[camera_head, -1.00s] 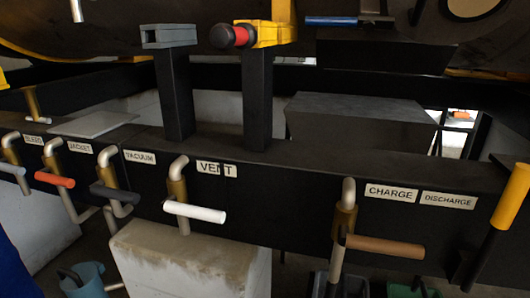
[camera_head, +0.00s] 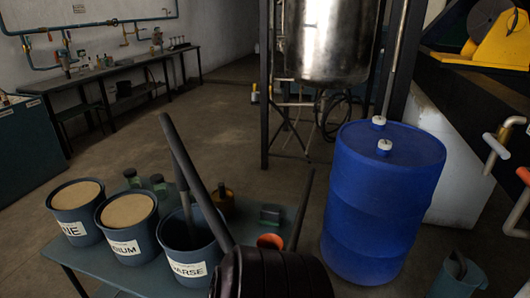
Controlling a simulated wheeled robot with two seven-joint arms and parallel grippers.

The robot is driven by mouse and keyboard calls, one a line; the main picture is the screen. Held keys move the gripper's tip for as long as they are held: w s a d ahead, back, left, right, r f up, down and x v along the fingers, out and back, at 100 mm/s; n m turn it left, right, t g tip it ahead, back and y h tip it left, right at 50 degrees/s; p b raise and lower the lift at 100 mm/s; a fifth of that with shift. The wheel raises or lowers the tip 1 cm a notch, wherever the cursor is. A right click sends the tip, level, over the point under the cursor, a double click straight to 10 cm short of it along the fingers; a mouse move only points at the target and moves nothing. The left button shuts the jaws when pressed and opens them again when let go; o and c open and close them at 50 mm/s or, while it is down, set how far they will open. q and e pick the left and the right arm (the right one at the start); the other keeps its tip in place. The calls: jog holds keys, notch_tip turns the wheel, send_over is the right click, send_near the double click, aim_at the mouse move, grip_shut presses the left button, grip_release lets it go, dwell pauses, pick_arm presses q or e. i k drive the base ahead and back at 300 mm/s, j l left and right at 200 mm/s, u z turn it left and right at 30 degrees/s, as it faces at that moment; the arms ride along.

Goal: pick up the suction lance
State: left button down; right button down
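A blue drum (camera_head: 375,215) stands on the floor right of centre, with two white caps on its top. A thin grey metal tube (camera_head: 396,65) rises from the rear cap and runs up out of the picture, leaning slightly right. It looks like the suction lance, but no label confirms this; its lower end is hidden.
A low table (camera_head: 90,270) at left holds labelled buckets, including a beige-filled one (camera_head: 73,207). A steel tank (camera_head: 327,40) stands behind in a dark frame. A dark bench (camera_head: 110,75) lines the back wall. Valves (camera_head: 495,145) stick out at right. Floor between table and tank is clear.

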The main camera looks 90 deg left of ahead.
aim_at(183, 187)
jog(key=u, duration=3.35)
jog(key=i+j, duration=0.15)
jog(key=j, duration=0.25)
jog(key=i+j+z, duration=0.15)
jog(key=j, duration=0.2)
jog(key=i+j, duration=0.1)
jog(key=j, duration=0.3)
jog(key=z, duration=0.05)
